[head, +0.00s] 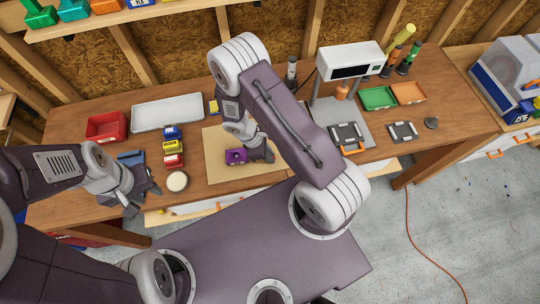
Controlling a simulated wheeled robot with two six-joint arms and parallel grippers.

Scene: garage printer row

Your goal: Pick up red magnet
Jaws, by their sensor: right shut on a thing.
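My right gripper (262,155) is low over the tan mat (218,176), close beside the right side of a purple block (236,156) with a dark hole in its face. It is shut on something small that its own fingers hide. I cannot make out a red magnet between the fingers. A small red block (173,160) lies left of the mat, at the near end of a row with a yellow block (173,146) and a blue block (171,132). My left gripper (143,200) hangs at the bench's front left edge, its fingers apart and empty.
A red bin (107,127) and white tray (168,115) stand at the back left. A round pale-topped pot (177,181) is near the front edge.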

